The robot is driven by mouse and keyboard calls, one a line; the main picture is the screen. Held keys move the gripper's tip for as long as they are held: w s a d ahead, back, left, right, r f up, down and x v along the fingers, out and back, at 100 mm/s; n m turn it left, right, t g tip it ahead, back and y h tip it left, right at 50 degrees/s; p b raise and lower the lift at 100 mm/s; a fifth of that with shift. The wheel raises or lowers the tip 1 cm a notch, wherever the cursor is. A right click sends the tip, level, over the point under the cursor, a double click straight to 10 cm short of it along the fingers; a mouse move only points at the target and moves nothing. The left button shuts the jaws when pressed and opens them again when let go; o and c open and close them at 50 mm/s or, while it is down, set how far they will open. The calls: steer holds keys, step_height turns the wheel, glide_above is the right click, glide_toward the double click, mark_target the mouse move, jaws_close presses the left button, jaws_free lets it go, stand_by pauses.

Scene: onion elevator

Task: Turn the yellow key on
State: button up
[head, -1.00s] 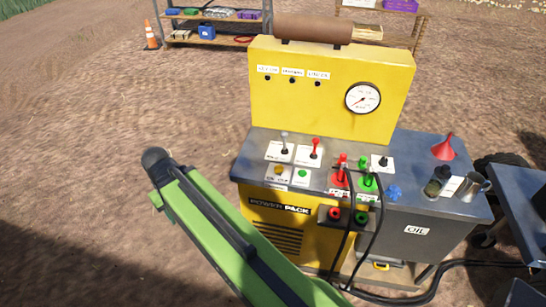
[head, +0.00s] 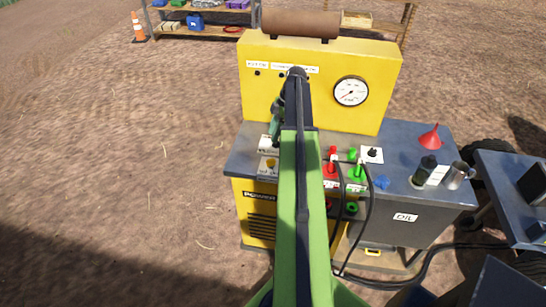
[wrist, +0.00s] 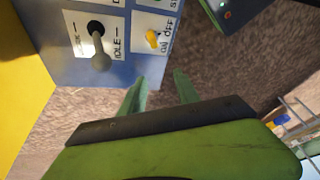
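The yellow key (head: 270,163) sits on the grey top of the yellow power pack (head: 262,205), near its front left edge. In the wrist view the yellow key (wrist: 152,38) is on a white plate marked with OFF and ON. My gripper (wrist: 161,74) shows two green fingers, apart and with nothing between them. The key lies beyond the fingertips in that view, not touched. In the head view my arm crosses the machine, and my gripper (head: 274,128) hangs above the panel, partly hidden by the arm.
A grey lever (wrist: 100,52) on an IDLE plate stands beside the key. Red levers (head: 331,160) and green levers (head: 357,170) with black hoses stand to the right. A gauge (head: 351,91) is on the yellow back panel. A red funnel (head: 430,137) stands further right.

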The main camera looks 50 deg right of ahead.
steer(key=n, duration=0.1)
glide_toward(272, 160)
steer(key=shift+t, duration=0.3)
steer(key=b+x, duration=0.5)
steer(key=b, duration=0.3)
steer(key=b+x, duration=0.5)
steer(key=b, duration=0.3)
steer(key=shift+s+d+f, duration=0.1)
steer(key=shift+s+d, duration=0.1)
steer(key=shift+s, duration=0.05)
steer(key=shift+a, duration=0.1)
jaws_close()
